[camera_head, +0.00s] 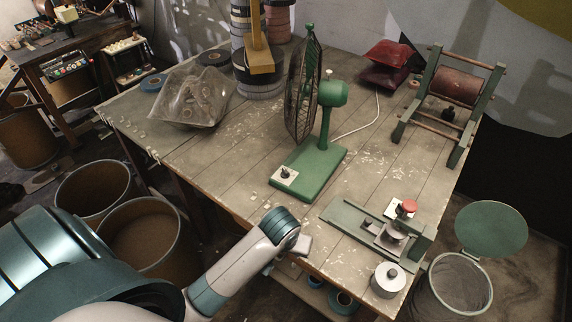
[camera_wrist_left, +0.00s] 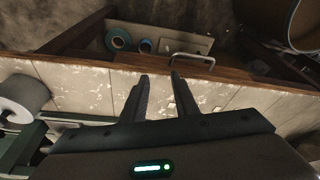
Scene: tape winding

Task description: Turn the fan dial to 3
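The green fan (camera_head: 322,120) stands on the table, its cage facing left. Its dial (camera_head: 286,174) is a small dark knob on a pale plate at the front left of the green base. The dial's setting is too small to read. My left arm reaches in from the lower left, and its gripper (camera_head: 296,247) is at the table's front edge, nearer than the dial and apart from it. In the left wrist view its two dark fingers (camera_wrist_left: 160,82) stand apart with nothing between them. The fan and dial are not in that view. My right gripper is not in view.
A clear plastic bag (camera_head: 195,95) lies at the left. Cardboard drums (camera_head: 145,235) stand below the left edge. The tabletop (camera_head: 235,170) left of the fan base is mostly clear.

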